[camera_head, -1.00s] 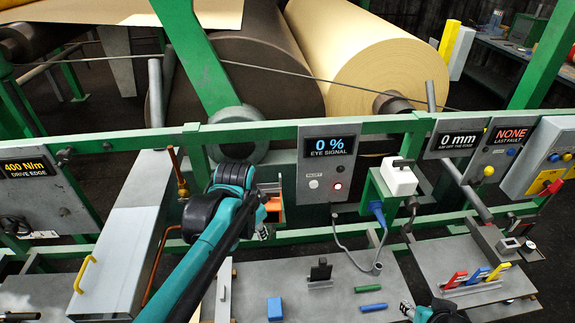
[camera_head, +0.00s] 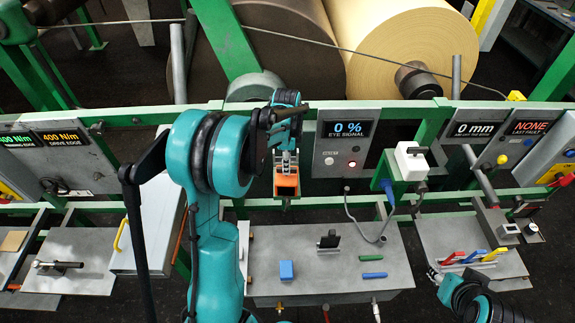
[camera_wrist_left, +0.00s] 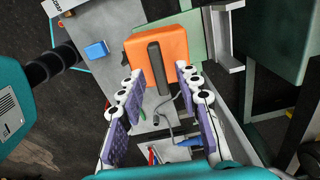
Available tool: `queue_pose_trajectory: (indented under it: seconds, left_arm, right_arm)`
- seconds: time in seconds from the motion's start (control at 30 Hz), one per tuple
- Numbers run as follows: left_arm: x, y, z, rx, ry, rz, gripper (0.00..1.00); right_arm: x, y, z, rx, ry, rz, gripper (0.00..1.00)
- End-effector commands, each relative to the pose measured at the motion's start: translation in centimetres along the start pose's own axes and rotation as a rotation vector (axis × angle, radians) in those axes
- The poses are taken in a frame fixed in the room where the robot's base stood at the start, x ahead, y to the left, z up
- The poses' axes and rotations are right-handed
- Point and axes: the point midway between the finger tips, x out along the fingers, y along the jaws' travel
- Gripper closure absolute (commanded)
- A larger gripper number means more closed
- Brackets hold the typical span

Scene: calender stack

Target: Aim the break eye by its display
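The eye signal panel (camera_head: 342,143) reads 0 % in blue in the head view. It has a white button and a small lit red lamp. I cannot tell for certain which part is the break eye. An orange block (camera_head: 287,186) with a dark bar across its face sits at the green rail, left of the panel; it also shows in the left wrist view (camera_wrist_left: 172,48). My left gripper (camera_head: 286,158) is just above it, fingers apart in the left wrist view (camera_wrist_left: 158,78), with the block beyond the fingertips. My right gripper (camera_head: 434,274) is low at the right; its fingers are too small to judge.
A white box (camera_head: 411,161) with a blue plug stands right of the panel. The green rail (camera_head: 240,113) crosses behind my left arm.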

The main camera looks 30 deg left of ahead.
Motion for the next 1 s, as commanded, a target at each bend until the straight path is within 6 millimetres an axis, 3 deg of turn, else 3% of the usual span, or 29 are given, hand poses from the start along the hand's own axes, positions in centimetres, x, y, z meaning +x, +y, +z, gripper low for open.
queue_pose_trajectory:
  seconds: [0.17,0.43,0.47,0.57,0.6,1.0]
  left_arm:
    - [1.6,0.0,0.0,0.000,0.000,0.000,0.66]
    - [1.8,0.0,0.0,-0.001,0.000,0.000,0.66]
    - [1.8,0.0,0.0,-0.001,0.000,0.000,0.69]
    - [1.8,0.0,0.0,-0.001,0.000,-0.001,0.95]
    - [1.8,0.0,0.0,-0.001,0.000,-0.001,1.00]
    - [1.8,0.0,0.0,-0.033,0.000,-0.001,1.00]
  right_arm:
    - [0.0,0.0,0.0,0.000,0.000,0.000,0.60]
    - [0.0,0.0,0.0,0.000,0.000,0.000,0.60]
    - [0.0,0.0,0.0,0.000,0.000,0.000,0.60]
    - [0.0,0.0,0.0,0.000,0.000,0.000,0.60]
    - [0.0,0.0,0.0,0.000,0.000,0.000,0.60]
    - [0.2,0.0,0.1,0.000,0.000,0.000,0.60]
